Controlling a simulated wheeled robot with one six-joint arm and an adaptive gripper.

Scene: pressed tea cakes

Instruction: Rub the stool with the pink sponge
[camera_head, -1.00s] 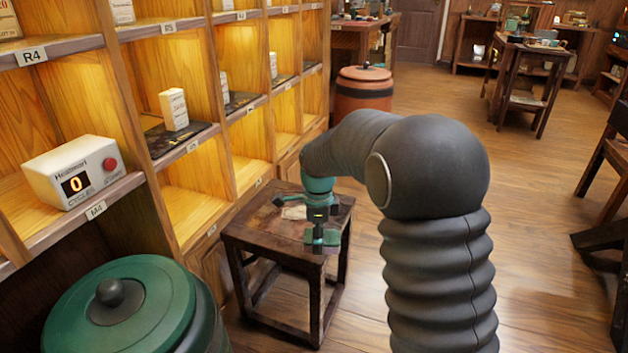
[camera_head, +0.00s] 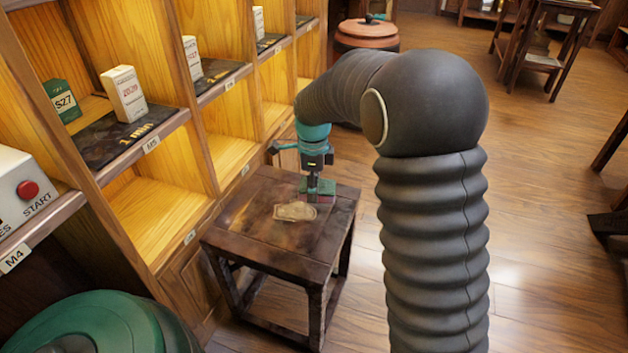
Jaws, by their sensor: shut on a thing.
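The stool (camera_head: 260,235) is a low, dark wooden square-topped stool with worn, stained patches. It stands beside the shelf unit. A pale beige patch or flat scrap (camera_head: 295,211) lies on its top; I cannot tell which. My gripper (camera_head: 317,184) points down over the far right part of the stool top, just behind the pale patch. It is shut on the pink sponge (camera_head: 318,198), of which only a thin pinkish strip shows low between the green fingers. The sponge appears to be at the stool top, but contact is hard to tell.
The wooden shelf unit (camera_head: 195,100) with small boxes stands close on the left. A white device with a red button (camera_head: 27,189) sits on it. A green lidded drum (camera_head: 100,325) is at the lower left, a reddish drum (camera_head: 367,35) behind.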

